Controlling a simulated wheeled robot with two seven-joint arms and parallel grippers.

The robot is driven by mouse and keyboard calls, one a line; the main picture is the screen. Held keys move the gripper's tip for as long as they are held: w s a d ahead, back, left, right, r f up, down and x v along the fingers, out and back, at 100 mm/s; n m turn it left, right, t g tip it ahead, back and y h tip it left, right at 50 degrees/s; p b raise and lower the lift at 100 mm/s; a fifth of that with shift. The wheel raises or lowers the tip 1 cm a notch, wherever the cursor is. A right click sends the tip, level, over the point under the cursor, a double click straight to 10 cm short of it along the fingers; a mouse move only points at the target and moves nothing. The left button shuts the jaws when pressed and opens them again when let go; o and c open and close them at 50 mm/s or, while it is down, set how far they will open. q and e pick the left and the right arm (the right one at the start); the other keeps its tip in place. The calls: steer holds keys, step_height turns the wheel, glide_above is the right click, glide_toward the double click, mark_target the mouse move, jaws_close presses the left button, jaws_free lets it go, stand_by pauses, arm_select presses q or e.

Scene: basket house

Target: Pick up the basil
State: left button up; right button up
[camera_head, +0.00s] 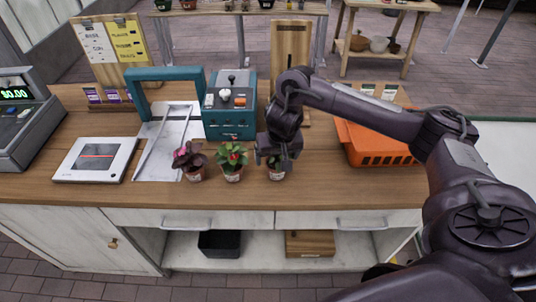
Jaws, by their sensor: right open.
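Three small potted plants stand near the front edge of the wooden counter. The left pot holds a dark purple-leaved plant (187,158). The middle pot holds a green plant with a red flower (233,157). The right potted plant (277,175) is mostly hidden behind my right gripper, so I cannot tell its leaves; it may be the basil. My right gripper (277,158) is open and points down right at this right pot; whether its fingers touch the plant cannot be told. My left gripper is not in view.
An orange basket (377,146) stands to the right, partly behind my right arm. A teal box (231,117) is behind the middle plant. A white tablet-like device (95,159) and a cash register (25,122) are on the left. An upright wooden board (290,42) stands at the back.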

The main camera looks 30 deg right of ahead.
mark_target(277, 162)
steer(key=shift+w+d+f, duration=0.1)
steer(key=shift+w+f, duration=0.7)
steer(key=shift+s+d+f, duration=0.15)
steer(key=shift+s+f, duration=0.3)
steer(key=x, duration=0.2)
steer(key=p+x, duration=0.1)
steer(key=x, duration=0.2)
steer(key=shift+w+d, duration=0.15)
steer(key=shift+w, duration=0.1)
steer(key=shift+s+r, duration=0.1)
steer(key=shift+s, duration=0.1)
steer(key=shift+c, duration=1)
steer(key=c, duration=0.9)
